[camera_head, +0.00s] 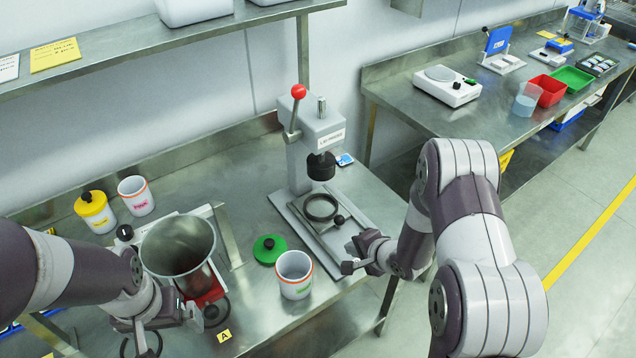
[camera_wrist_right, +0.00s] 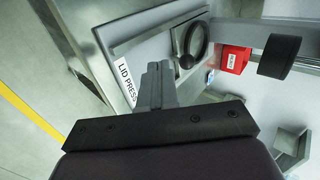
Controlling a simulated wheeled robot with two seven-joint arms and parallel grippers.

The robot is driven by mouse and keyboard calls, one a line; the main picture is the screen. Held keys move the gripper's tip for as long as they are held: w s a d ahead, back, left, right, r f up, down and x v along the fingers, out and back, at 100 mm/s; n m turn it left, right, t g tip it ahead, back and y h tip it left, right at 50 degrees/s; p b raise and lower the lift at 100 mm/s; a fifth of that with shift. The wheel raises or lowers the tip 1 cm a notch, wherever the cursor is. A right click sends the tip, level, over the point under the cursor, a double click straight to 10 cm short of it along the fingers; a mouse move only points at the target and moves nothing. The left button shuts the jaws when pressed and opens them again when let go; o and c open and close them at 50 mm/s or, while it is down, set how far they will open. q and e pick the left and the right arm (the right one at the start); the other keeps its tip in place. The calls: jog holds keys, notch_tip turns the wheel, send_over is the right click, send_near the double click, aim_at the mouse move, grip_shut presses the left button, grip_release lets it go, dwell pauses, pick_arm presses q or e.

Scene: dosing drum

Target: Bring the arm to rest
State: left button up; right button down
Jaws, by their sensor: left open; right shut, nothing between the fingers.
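My right gripper (camera_head: 352,262) is at the front right edge of the steel bench, beside the lid press (camera_head: 312,150). In the right wrist view its fingers (camera_wrist_right: 157,80) are shut together with nothing between them, in front of the press base with its "LID PRESS" label (camera_wrist_right: 125,80). My left gripper (camera_head: 160,335) is open at the lower left, in front of the steel drum (camera_head: 178,250); its fingertips are partly hard to make out. The press has a red-knobbed lever (camera_head: 298,92) standing up and a black ring (camera_head: 320,207) on its base.
A white cup (camera_head: 294,275) and a green lid (camera_head: 269,249) are left of my right gripper. A yellow-lidded jar (camera_head: 94,211) and another cup (camera_head: 136,195) stand at the back left. A second bench (camera_head: 480,130) with a scale and bins is at the right.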

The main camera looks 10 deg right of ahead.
jog(key=s+d+r+n+g+h, duration=0.2)
jog(key=s+d+n+g+h, duration=0.2)
jog(key=s+n+g, duration=0.55)
jog(key=s+a+r+n+t, duration=0.1)
jog(key=s+a+r+n, duration=0.1)
jog(key=r, duration=0.4)
jog(key=s+a+r+n+t, duration=0.1)
jog(key=s+a+r+n, duration=0.1)
jog(key=s+a+r, duration=0.2)
jog(key=shift+s+r, duration=0.95)
jog(key=shift+s, duration=0.2)
jog(key=shift+s, duration=0.1)
